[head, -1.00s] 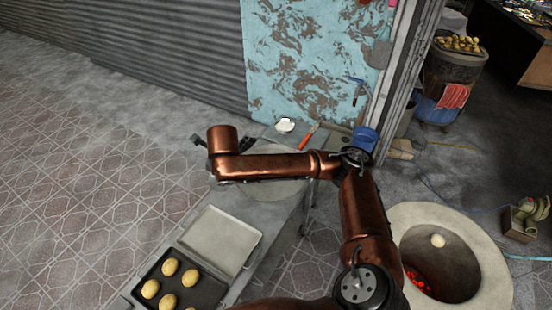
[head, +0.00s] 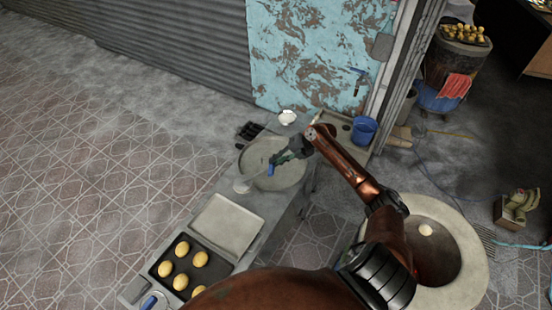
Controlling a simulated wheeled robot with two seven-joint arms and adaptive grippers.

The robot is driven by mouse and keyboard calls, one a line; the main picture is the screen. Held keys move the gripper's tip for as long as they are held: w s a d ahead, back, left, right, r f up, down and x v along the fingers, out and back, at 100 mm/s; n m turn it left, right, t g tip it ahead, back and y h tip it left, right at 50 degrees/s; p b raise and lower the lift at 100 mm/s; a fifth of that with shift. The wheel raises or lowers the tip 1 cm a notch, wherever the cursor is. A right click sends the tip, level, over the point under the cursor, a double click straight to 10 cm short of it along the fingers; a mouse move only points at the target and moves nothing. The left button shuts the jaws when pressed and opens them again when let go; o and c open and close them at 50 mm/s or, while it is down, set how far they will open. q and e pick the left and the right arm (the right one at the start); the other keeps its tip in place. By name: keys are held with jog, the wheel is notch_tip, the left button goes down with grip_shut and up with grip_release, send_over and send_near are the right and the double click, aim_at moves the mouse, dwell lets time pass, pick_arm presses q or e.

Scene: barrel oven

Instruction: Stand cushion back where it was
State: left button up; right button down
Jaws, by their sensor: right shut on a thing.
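My right gripper (head: 284,157) reaches over the far part of the bench, above a wide round pale board (head: 292,181). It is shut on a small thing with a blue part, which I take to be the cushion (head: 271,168). Little of the cushion shows, and I cannot tell whether it touches the board. A small pale round piece (head: 242,187) shows just left of it; I cannot tell whether it belongs to the cushion. My left gripper is not in view.
A white bowl (head: 287,117) and a dark object (head: 250,131) lie behind the board. A blue bucket (head: 364,130) stands at right. Nearer are an empty tray (head: 226,225) and a dark tray (head: 210,279) of dough balls. The round oven (head: 470,260) is at right.

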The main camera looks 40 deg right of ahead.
pick_arm(q)
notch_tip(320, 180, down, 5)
jog(key=b, duration=0.4)
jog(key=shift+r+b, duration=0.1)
jog(key=shift+b, duration=0.25)
pick_arm(e)
notch_tip(320, 180, down, 8)
jog(key=shift+f, duration=0.25)
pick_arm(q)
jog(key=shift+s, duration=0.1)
pick_arm(e)
jog(key=c, duration=1.9)
grip_release()
jog(key=shift+o, duration=0.4)
jog(key=shift+o, duration=1.2)
